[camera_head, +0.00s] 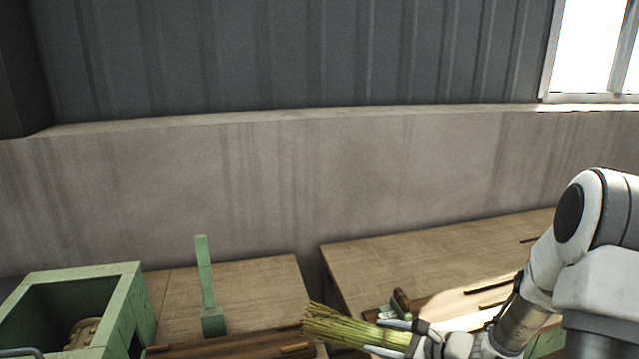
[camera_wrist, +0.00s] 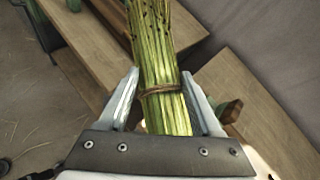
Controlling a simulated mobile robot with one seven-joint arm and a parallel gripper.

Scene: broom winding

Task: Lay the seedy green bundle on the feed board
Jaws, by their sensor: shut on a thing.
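The seedy green bundle (camera_head: 350,331) is a sheaf of green-yellow stalks. My gripper (camera_head: 392,338) holds it, with the stalks pointing left in the head view. In the wrist view the bundle (camera_wrist: 158,60) lies between the two fingers of my gripper (camera_wrist: 163,90), with a brown tie around it and dark specks near its far end. A brown slatted wooden surface (camera_head: 225,346) shows at the bottom edge of the head view, left of the bundle. I cannot tell whether it is the feed board.
A green open box (camera_head: 125,300) holding a tan object (camera_head: 83,333) stands at the left. A green upright post (camera_head: 206,285) rises from the left wooden table (camera_head: 265,282). A gap separates the tables; a wall stands behind.

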